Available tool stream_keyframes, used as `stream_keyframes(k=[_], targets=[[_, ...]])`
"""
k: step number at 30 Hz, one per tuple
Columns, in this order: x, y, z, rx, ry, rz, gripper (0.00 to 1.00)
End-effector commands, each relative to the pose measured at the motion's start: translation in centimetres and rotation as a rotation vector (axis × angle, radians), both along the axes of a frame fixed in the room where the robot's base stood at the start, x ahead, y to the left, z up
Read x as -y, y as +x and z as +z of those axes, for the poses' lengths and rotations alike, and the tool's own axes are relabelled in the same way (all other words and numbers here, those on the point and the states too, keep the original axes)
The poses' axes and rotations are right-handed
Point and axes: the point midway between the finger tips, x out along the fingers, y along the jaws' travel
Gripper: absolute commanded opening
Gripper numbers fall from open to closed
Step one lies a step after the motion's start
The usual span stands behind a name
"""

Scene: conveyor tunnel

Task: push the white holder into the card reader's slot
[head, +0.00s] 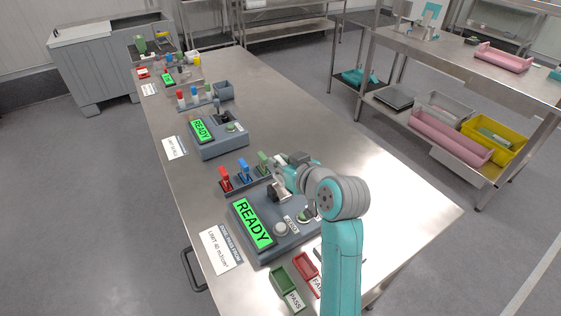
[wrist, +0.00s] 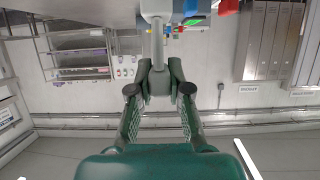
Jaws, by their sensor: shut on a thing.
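The near card reader (head: 241,213) is a grey-blue box with a green screen reading READY. Its dark slot block (head: 272,194) is at the back of its top, partly behind my gripper. My gripper (head: 283,180) is over the reader's back edge, close to the slot block. In the wrist view my gripper (wrist: 159,88) is shut on the white holder (wrist: 157,42), a pale stem with a wider head. In the head view the holder is largely hidden by the gripper, so I cannot tell whether it touches the slot.
A rack behind the reader holds red (head: 225,179), blue (head: 243,168) and green (head: 262,160) holders. A green PASS tray (head: 284,283) and a red tray (head: 306,267) lie in front. More READY readers stand farther along the bench. The bench's right side is clear.

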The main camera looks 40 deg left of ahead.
Motion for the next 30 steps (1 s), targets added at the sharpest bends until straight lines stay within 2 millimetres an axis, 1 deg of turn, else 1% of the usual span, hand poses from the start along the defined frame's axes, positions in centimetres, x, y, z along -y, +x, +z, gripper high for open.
stream_keyframes(k=[5, 24, 30], targets=[[0.0, 0.0, -0.4, 0.000, -0.001, 0.000, 0.00], [0.0, 0.0, -4.3, -0.002, -0.001, -0.001, 0.00], [0.0, 0.0, -4.9, 0.000, 0.000, 0.000, 0.00]])
